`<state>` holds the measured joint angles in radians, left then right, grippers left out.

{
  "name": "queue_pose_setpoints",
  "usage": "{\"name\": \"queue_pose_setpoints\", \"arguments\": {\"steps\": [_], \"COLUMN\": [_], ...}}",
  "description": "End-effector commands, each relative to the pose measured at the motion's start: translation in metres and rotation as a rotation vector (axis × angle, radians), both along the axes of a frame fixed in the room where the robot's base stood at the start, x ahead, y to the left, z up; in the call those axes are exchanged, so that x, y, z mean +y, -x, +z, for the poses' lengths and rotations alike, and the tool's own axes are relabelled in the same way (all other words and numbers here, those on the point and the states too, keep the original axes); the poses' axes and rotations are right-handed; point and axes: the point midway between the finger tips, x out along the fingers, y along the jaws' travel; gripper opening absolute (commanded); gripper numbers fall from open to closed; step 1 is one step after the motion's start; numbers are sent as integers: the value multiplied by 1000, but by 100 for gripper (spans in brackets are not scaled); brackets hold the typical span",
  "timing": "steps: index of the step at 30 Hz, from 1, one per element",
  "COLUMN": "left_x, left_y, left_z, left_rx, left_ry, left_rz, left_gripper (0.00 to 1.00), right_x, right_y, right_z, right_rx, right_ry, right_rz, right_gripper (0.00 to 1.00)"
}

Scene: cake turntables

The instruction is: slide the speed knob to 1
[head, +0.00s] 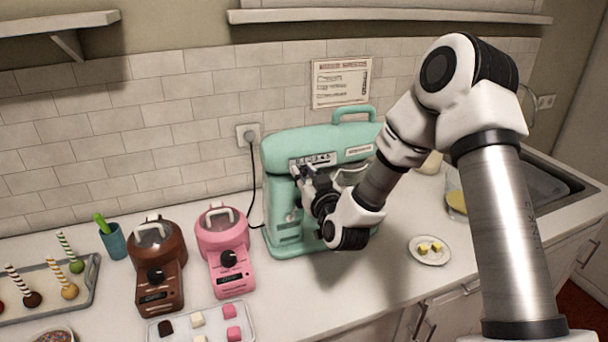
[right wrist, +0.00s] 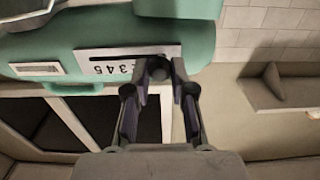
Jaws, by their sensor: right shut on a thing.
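The teal mixer (head: 280,150) stands against the tiled wall, with a white speed scale (head: 313,160) on its side. My right gripper (head: 302,175) is at the left part of this scale, in front of the mixer. In the right wrist view the scale (right wrist: 108,66) appears upside down, with several numerals visible. There my right gripper (right wrist: 157,88) is shut on the dark round speed knob (right wrist: 157,68), which sits at the slot's right part. The fingers and knob hide the numerals at that end, so the exact setting cannot be read. My left gripper is out of view.
A brown melting pot (head: 158,265) and a pink one (head: 224,250) stand left of the mixer. A tray of sweets (head: 190,312) lies in front. A small plate (head: 418,256) is at the right, before the sink (head: 545,185). A cord runs behind to the wall socket.

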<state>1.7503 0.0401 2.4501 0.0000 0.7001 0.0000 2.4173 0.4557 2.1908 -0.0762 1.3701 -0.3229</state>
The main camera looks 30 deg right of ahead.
Motion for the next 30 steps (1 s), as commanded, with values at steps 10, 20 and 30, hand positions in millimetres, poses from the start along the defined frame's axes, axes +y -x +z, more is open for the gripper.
{"name": "queue_pose_setpoints", "arguments": {"steps": [10,20,30], "left_x": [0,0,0], "left_y": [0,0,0], "left_z": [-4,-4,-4], "left_rx": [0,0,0], "left_ry": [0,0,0], "left_rz": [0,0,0], "left_gripper": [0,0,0], "right_x": [-5,-4,10], "right_y": [0,1,54], "right_z": [0,0,-1], "right_rx": [-3,-2,1], "right_ry": [0,-1,-2], "right_rz": [-3,-2,-1], "right_gripper": [38,49,49]}}
